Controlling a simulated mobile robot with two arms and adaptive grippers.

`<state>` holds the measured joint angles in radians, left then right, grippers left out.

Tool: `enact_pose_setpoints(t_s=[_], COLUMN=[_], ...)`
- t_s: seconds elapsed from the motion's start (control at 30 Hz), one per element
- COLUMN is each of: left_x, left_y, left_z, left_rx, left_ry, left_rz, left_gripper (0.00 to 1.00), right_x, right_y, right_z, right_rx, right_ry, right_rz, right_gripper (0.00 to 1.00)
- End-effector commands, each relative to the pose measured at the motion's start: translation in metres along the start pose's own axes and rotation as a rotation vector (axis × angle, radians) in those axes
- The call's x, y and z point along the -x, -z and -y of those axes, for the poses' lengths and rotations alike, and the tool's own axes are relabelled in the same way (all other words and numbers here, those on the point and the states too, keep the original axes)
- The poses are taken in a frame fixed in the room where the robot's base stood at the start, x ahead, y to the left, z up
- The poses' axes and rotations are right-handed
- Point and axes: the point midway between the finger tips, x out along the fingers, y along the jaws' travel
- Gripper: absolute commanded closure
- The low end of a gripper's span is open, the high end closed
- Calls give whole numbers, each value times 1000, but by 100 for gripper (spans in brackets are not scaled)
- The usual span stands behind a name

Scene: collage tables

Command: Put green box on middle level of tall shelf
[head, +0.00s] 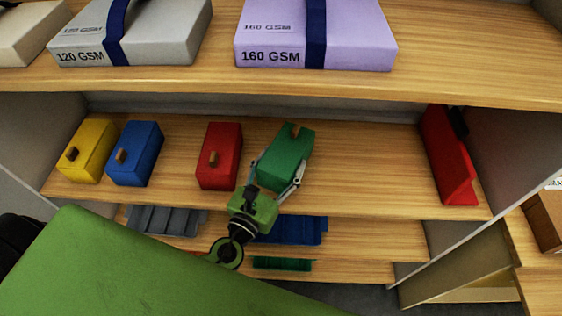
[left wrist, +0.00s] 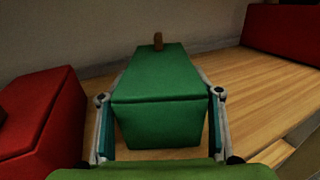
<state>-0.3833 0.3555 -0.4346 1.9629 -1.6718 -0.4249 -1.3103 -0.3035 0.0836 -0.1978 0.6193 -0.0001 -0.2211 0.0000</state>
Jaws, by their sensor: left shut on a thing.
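The green box (head: 287,153) is on the middle level (head: 365,170) of the tall shelf, right of the red box. It has a small brown knob on its far side. My left gripper (head: 278,178) is around its near end, one finger on each side. In the left wrist view the green box (left wrist: 160,95) fills the space between the fingers of the left gripper (left wrist: 161,120). The box appears to rest on the board, though its underside is hidden. My right gripper is not in view.
Left of it on the same level stand a red box (head: 219,155), a blue box (head: 135,153) and a yellow box (head: 87,150). A red upright piece (head: 447,155) stands at the right end. Paper packs (head: 316,35) lie on the level above. Bare board lies to the right of the green box.

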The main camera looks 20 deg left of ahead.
Motion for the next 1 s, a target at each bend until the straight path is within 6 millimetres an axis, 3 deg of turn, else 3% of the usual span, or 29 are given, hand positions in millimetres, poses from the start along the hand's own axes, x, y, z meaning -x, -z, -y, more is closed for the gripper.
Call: enact_pose_setpoints(t_s=[0.3,0.33,0.4,0.77,1.0], left_x=[0,0,0,3,39], left_y=[7,6,6,7,8], left_z=[0,0,0,0,0], left_rx=[0,0,0,-1,-3], left_ry=[0,0,0,0,3], left_rz=[1,1,1,-2,-5], left_gripper=[68,33,21,21,21], right_x=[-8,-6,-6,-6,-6], right_y=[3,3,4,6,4], right_z=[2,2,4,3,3], right_rx=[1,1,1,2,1], right_ry=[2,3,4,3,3], right_rz=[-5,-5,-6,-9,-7], right_gripper=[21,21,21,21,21])
